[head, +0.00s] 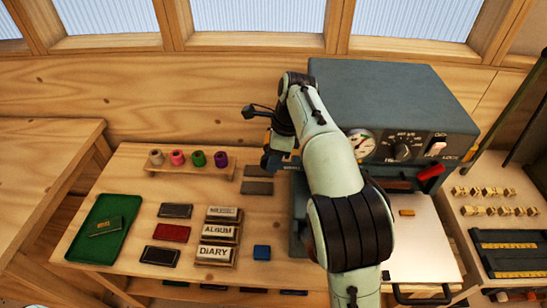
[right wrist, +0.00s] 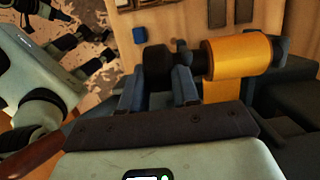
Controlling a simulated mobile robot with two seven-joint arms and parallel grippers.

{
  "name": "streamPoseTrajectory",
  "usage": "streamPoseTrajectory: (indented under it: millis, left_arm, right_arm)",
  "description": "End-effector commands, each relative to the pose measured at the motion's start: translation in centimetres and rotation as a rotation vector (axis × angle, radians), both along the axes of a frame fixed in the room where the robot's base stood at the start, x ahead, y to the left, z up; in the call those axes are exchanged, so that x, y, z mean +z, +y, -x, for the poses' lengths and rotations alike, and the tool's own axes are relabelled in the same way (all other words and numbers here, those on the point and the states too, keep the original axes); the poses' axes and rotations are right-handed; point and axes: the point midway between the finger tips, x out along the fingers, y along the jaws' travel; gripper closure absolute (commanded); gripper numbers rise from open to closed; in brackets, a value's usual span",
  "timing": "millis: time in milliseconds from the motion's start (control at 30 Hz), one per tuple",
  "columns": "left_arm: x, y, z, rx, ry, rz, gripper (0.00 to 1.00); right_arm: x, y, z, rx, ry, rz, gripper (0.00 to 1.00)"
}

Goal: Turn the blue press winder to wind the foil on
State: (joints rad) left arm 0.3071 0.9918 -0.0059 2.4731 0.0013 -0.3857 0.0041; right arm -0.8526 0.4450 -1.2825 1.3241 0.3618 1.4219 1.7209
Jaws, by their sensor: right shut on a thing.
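The blue-grey press (head: 390,82) stands at the back right in the head view, with a gauge and a dial on its front. My right gripper (head: 272,158) is at its left side. In the right wrist view, my right gripper (right wrist: 158,84) is shut on the dark winder knob (right wrist: 156,62), its fingers on either side. A gold foil roll (right wrist: 238,58) sits on the same shaft, just right of the knob. A strip of gold foil (right wrist: 218,92) hangs down from it. My arm hides the winder in the head view. My left gripper is not clearly seen.
Several coloured spools (head: 199,158) stand on a wooden rack. Dark and red covers, labelled books (head: 217,254) and a blue block (head: 262,252) lie on the table. A green tray (head: 92,246) is at the left. A red lever (head: 431,171) sticks out of the press front.

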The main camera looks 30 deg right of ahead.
Motion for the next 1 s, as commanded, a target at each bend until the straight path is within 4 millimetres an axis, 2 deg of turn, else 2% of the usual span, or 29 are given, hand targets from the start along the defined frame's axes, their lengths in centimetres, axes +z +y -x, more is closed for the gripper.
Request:
streamPoseTrajectory:
  millis: [33,67,100,400,533,667,867,1000]
  left_arm:
    - [0.0,0.0,0.0,0.0,0.0,0.0,0.6]
    - [0.0,0.0,0.0,0.0,0.0,0.0,0.6]
    - [0.0,0.0,0.0,0.0,0.0,0.0,0.6]
    - [0.0,0.0,0.0,0.0,0.0,0.0,0.6]
    - [0.3,0.0,-0.3,0.0,-0.003,0.0,0.6]
    - [1.0,0.0,-1.1,0.0,-0.012,0.0,0.6]
    - [2.1,0.0,-2.6,0.0,-0.029,0.0,0.6]
    - [1.9,0.0,-2.3,0.0,-0.027,0.0,0.6]
  right_arm:
    - [-0.2,-0.1,0.2,-0.001,0.009,0.002,1.0]
    - [-0.2,-0.1,0.2,-0.001,0.009,0.002,0.63]
    - [-0.2,-0.1,0.2,-0.001,0.009,0.002,0.5]
    - [0.0,0.0,0.1,-0.001,0.003,0.001,0.49]
    - [1.0,-0.2,0.1,0.0,0.001,0.002,0.49]
    - [3.3,-0.7,0.3,-0.001,-0.004,0.0,0.49]
    - [8.2,-1.7,0.8,-0.002,-0.005,0.003,0.49]
    - [10.4,-2.3,1.3,-0.003,0.001,0.004,0.49]
